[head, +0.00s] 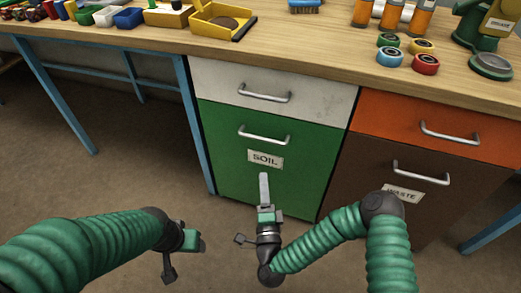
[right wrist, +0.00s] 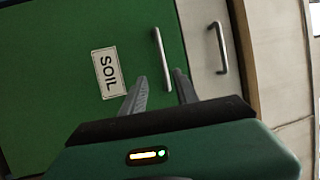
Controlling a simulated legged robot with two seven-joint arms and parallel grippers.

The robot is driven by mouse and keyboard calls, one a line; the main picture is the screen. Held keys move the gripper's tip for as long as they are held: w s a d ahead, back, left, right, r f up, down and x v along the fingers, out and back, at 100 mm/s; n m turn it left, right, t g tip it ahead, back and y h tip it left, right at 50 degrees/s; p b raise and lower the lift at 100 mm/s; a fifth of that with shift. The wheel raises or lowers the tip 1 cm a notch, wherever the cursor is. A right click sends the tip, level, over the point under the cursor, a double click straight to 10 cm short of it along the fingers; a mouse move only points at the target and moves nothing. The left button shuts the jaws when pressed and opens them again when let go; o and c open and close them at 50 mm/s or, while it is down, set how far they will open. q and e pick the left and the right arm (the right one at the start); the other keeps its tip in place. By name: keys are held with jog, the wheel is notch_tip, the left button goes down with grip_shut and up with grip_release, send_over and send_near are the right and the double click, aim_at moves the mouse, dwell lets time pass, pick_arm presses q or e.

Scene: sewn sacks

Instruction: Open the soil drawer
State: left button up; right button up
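The green drawer front (head: 232,172) labelled SOIL (head: 265,159) is shut, flush in the workbench. Its silver bar handle (head: 264,136) runs across above the label. My right gripper (head: 264,178) is in front of the drawer, below the handle in the head view. In the right wrist view its two fingers (right wrist: 160,80) are apart and empty, pointing at the drawer; the handle (right wrist: 162,62) appears between and just beyond the tips. I cannot tell the exact gap, but no contact shows. My left gripper (head: 190,241) hangs low at left; its finger opening is not clear.
A white drawer (head: 310,93) with its own handle is above the green one. An orange drawer (head: 400,125) and a brown WASTE drawer (head: 365,165) stand to the right. The benchtop (head: 300,45) holds rolls, bottles and trays. Floor at left is clear beyond the blue legs.

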aim_at(259, 137)
jog(key=b+x, duration=0.6)
jog(key=x, duration=1)
jog(key=shift+a, duration=0.15)
jog(key=shift+w+r, duration=0.2)
jog(key=shift+w, duration=0.05)
jog(key=shift+c, duration=0.4)
jog(key=c, duration=0.7)
grip_shut()
jog(key=shift+s+f, duration=0.1)
jog(key=shift+f, duration=0.1)
